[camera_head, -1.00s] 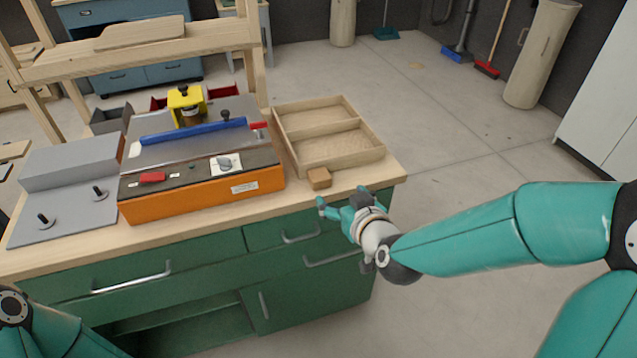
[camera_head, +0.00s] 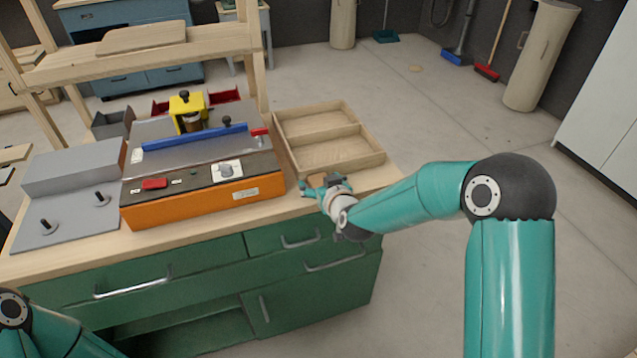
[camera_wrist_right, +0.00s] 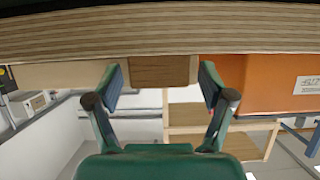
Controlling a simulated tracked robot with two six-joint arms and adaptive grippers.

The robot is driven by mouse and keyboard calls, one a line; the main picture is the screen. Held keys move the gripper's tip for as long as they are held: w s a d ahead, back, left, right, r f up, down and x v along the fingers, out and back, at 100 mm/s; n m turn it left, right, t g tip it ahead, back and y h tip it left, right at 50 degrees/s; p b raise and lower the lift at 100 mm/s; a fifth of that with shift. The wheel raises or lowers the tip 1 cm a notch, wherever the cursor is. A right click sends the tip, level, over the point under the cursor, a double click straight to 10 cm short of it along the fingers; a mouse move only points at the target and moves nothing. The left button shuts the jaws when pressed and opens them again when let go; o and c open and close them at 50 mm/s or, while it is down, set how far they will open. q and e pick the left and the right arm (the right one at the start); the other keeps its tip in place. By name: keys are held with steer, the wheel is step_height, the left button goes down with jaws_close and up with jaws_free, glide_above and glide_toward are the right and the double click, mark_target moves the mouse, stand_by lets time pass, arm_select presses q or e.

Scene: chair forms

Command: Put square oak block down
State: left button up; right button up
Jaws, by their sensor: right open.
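The square oak block (camera_wrist_right: 160,70) is a small brown wooden block at the front right of the workbench, beside the wooden tray. In the right wrist view it lies between the two fingertips of my right gripper (camera_wrist_right: 162,88), with a gap on each side. In the head view the gripper (camera_head: 321,183) is at the bench's front edge and mostly covers the block (camera_head: 318,181). The right gripper is open around the block, not closed on it. My left gripper is out of view; only part of the left arm shows at the bottom left.
The two-compartment wooden tray (camera_head: 372,160) sits just behind the block. An orange machine (camera_head: 205,203) with a blue fence (camera_head: 195,136) stands to the left. A grey stepped plate (camera_head: 65,225) is further left. Green drawers with handles lie below the bench top (camera_head: 100,242).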

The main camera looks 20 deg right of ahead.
steer(key=shift+w+f, duration=0.2)
steer(key=shift+w, duration=0.3)
steer(key=c, duration=1.3)
steer(key=shift+c, duration=0.2)
